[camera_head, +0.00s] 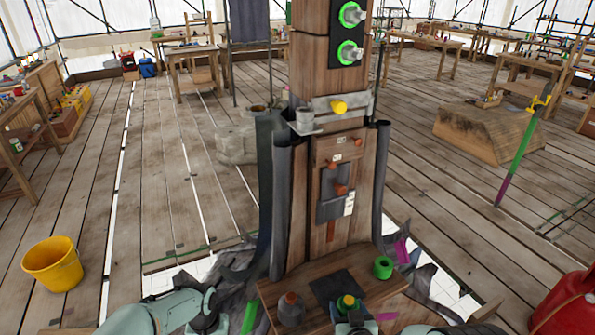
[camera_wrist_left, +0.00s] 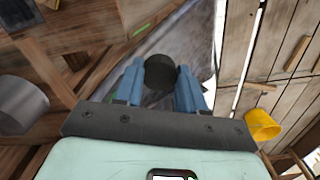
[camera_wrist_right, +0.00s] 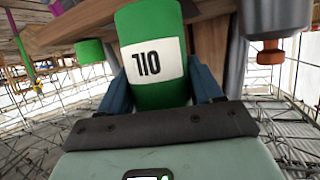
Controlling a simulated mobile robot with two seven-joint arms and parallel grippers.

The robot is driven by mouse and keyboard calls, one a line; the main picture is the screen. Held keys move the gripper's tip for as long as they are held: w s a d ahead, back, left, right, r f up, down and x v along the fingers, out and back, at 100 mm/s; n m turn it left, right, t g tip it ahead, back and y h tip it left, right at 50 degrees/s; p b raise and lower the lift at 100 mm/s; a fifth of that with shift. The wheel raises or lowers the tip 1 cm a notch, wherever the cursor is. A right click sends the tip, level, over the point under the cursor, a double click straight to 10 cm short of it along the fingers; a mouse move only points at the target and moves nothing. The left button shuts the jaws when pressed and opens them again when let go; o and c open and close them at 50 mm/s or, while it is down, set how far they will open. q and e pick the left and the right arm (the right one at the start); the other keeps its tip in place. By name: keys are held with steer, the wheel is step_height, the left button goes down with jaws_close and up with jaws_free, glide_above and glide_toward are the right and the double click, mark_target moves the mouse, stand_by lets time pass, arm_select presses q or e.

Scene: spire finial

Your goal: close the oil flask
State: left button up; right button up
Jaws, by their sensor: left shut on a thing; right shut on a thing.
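The green oil flask (camera_head: 347,304) stands out near the front edge of the wooden ledge, with a yellow top. In the right wrist view it appears upside down, its white label (camera_wrist_right: 153,65) reading OIL inverted. My right gripper (camera_head: 352,322) is shut on its body; the gripper hides the flask's top in that wrist view. My left gripper (camera_head: 207,318) is left of the ledge. In the left wrist view its blue fingers are shut on a dark round cap-like piece (camera_wrist_left: 160,73). The two grippers are well apart.
The wooden ledge (camera_head: 268,290) at the post's foot holds a grey pot with a brown top (camera_head: 291,310), a black mat (camera_head: 338,285) and a green ring (camera_head: 383,267). A yellow bucket (camera_head: 53,264) stands left; a red container (camera_head: 570,305) stands right.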

steer(key=shift+r, duration=0.1)
steer(key=s+a+r+n+g+y, duration=0.1)
steer(key=a+r+n+y, duration=0.3)
steer(key=a+r, duration=0.5)
steer(key=shift+s+a+r+n+y, duration=0.3)
steer(key=shift+s+y, duration=0.1)
steer(key=shift+y, duration=0.3)
